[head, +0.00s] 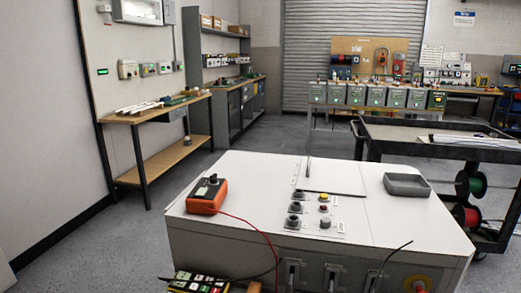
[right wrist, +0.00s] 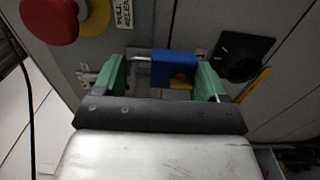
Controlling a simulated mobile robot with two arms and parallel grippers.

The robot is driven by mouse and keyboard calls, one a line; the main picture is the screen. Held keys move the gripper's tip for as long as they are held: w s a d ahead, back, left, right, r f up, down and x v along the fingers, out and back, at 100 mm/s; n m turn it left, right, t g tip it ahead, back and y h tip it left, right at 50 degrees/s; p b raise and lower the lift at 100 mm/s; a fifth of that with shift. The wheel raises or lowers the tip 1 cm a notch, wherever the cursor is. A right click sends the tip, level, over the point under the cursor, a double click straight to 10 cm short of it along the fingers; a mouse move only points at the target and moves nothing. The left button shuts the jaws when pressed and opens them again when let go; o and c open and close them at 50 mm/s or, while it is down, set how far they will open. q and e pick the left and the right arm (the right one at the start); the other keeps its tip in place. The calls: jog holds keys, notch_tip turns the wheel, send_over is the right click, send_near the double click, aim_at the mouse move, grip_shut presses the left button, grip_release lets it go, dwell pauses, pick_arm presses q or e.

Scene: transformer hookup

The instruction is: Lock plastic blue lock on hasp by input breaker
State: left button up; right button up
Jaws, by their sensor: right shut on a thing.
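In the right wrist view the blue lock (right wrist: 175,66) lies sideways between the green fingers of my right gripper (right wrist: 163,70), its grey shackle pointing left. The gripper is shut on it, close in front of a grey cabinet face. A black rotary knob (right wrist: 245,55) is just right of the lock. Metal fittings (right wrist: 88,75) show by the left finger; I cannot tell whether one is the hasp or whether the shackle passes through anything. My left gripper is not in either view.
A red emergency stop button (right wrist: 50,18) is up and left of the right gripper. In the head view, a white cabinet (head: 330,205) carries an orange meter (head: 207,196) and a grey tray (head: 407,186). A black cart (head: 440,150) stands behind on the right.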

jog(key=o, duration=0.6)
jog(key=shift+s+f+g, duration=0.2)
jog(key=shift+f+g, duration=0.1)
jog(key=shift+f, duration=0.35)
jog(key=shift+o, duration=1.2)
jog(key=shift+w+r, duration=0.1)
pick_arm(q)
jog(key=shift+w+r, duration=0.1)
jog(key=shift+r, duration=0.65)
pick_arm(e)
jog(key=v, duration=0.7)
